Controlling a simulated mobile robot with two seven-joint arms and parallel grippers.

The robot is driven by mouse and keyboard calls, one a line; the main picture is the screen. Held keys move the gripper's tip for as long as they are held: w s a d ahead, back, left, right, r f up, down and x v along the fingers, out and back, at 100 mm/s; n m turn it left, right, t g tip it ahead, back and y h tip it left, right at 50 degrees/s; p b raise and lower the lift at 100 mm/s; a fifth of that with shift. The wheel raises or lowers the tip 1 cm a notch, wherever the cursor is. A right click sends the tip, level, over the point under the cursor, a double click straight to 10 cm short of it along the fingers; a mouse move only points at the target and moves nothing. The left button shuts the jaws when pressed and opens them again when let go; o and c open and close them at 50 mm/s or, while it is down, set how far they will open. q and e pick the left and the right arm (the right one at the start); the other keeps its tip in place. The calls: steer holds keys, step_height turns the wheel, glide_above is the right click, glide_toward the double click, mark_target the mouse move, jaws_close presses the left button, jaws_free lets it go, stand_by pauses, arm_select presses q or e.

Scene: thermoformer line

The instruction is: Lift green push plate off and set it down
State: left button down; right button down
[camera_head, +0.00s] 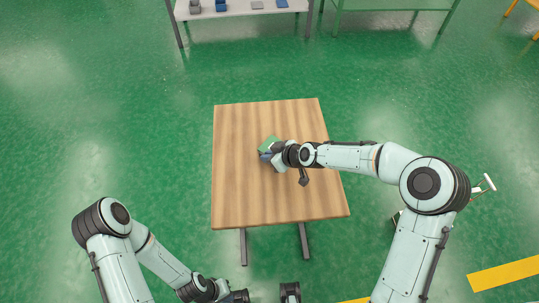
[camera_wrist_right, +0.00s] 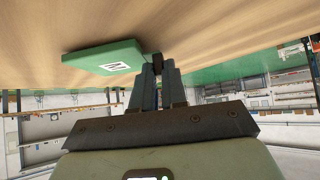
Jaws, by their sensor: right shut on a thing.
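The green push plate (camera_head: 269,143) is near the middle of the wooden table in the head view, partly covered by my right gripper (camera_head: 276,151). In the right wrist view the plate (camera_wrist_right: 105,57) is a flat green slab with a white label bearing a dark letter. The fingers of my right gripper (camera_wrist_right: 158,66) are close together at a small dark part at the plate's edge, and they are shut on it. A small blue piece (camera_head: 265,155) shows beside the plate in the head view. I cannot tell whether the plate touches the table. My left gripper (camera_head: 238,297) is low at the bottom edge, away from the table.
The wooden table (camera_head: 240,190) is bare around the plate. A grey bench (camera_head: 235,9) with several small grey and blue pieces stands at the back. A green-framed table (camera_head: 390,4) stands to its right. Green floor surrounds the table.

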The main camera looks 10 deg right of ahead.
steer(key=c, duration=1.1)
jaws_free()
steer(key=p+v, duration=0.1)
steer(key=v, duration=1.2)
steer(key=shift+d, duration=0.2)
steer(key=shift+s, duration=0.1)
